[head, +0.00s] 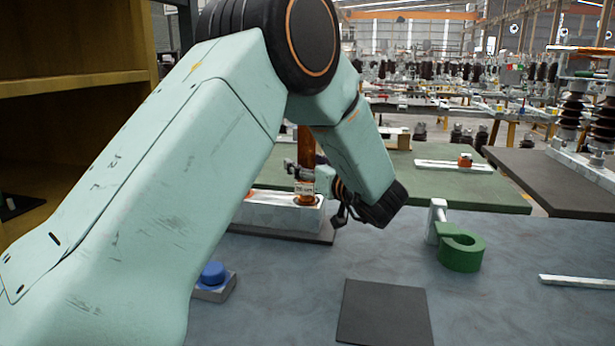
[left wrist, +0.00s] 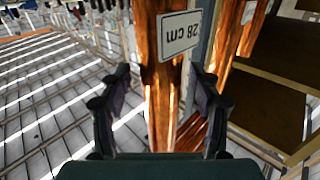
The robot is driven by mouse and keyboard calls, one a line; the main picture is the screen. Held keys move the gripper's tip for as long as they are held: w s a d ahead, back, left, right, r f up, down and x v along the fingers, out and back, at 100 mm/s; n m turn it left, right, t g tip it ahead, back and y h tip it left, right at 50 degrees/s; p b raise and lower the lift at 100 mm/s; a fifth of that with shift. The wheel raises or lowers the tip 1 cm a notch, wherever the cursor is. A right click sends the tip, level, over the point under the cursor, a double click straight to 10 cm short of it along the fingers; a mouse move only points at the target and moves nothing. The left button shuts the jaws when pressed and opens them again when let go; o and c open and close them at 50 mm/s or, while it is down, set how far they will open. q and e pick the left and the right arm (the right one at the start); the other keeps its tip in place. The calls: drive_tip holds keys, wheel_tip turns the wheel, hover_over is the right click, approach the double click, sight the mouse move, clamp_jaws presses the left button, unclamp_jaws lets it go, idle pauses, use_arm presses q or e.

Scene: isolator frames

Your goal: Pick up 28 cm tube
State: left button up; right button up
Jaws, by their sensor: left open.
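The 28 cm tube is an upright copper-coloured tube (head: 306,150) in the head view, with a small white label on it. In the left wrist view the 28 cm tube (left wrist: 164,105) runs between my fingers, and its label reads "28 cm" upside down. My left gripper (head: 298,171) is at the tube, partly hidden by my arm. In the left wrist view my left gripper (left wrist: 161,78) is open, with one finger on each side of the tube and gaps visible. A second copper tube (left wrist: 225,50) stands beside it. My right gripper is not in view.
The tube stands on a white block (head: 285,215) at the table's back edge. A green ring holder (head: 460,252), a dark mat (head: 384,313), a blue button box (head: 213,280) and a white strip (head: 577,282) lie on the blue-grey table (head: 500,315). Yellow shelving (head: 78,83) stands left.

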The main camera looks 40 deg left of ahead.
use_arm(q)
drive_tip(key=shift+s+r, duration=0.15)
drive_tip(key=shift+s, duration=0.05)
drive_tip(key=shift+w+a+f, duration=0.15)
drive_tip(key=shift+w+f, duration=0.05)
drive_tip(key=shift+w, duration=0.05)
drive_tip(key=c, duration=0.3)
drive_tip(key=shift+s+r, duration=0.15)
drive_tip(key=c, duration=0.5)
clamp_jaws()
